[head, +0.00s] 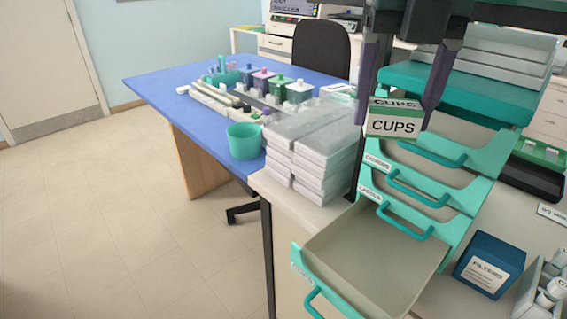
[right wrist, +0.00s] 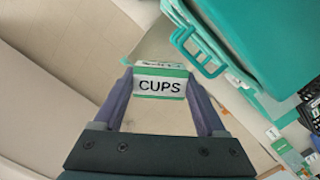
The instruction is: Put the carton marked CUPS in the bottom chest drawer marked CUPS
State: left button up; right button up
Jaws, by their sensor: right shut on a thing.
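The carton marked CUPS (head: 393,124), white with a green edge, is held between the fingers of my right gripper (head: 396,108). It also shows in the right wrist view (right wrist: 160,86), with its CUPS label facing the camera. My right gripper is shut on it, up in the air in front of the teal drawer chest (head: 400,78). The bottom drawer (head: 375,255) is pulled far out, with a beige floor that looks empty; its label is too slanted to read. The carton is above and behind the drawer's front in the picture, apart from it. My left gripper is not in view.
The drawers above (head: 425,205) are stepped open, with teal handles. Stacked white boxes (head: 315,145) stand just left of the chest. A blue FILTERS box (head: 490,262) stands at the right. A teal cup (head: 244,141) is on the blue table (head: 160,90).

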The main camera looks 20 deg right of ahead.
aim_at(413, 130)
jog(key=shift+s+d+r+n+b, duration=0.15)
jog(key=shift+s+r+n+b, duration=0.15)
jog(key=shift+r+b, duration=0.45)
jog(key=shift+s+d+r+n+b, duration=0.15)
jog(key=shift+s+r+b, duration=0.2)
jog(key=shift+b, duration=0.7)
jog(key=shift+s+d+r+n+b, duration=0.15)
jog(key=shift+s+r+n+b, duration=0.25)
jog(key=shift+b, duration=0.5)
jog(key=shift+s+r+b, duration=0.15)
jog(key=shift+r+b, duration=0.05)
jog(key=shift+b, duration=0.1)
notch_tip(413, 130, down, 6)
jog(key=shift+s+r+b, duration=0.1)
jog(key=shift+r+b, duration=0.1)
jog(key=shift+b, duration=1.05)
notch_tip(413, 130, down, 18)
jog(key=shift+r+b, duration=0.25)
jog(key=shift+b, duration=0.6)
jog(key=shift+f+b, duration=0.3)
jog(key=shift+f, duration=1.75)
jog(key=shift+f, duration=0.1)
jog(key=o, duration=1.1)
jog(key=shift+c, duration=0.2)
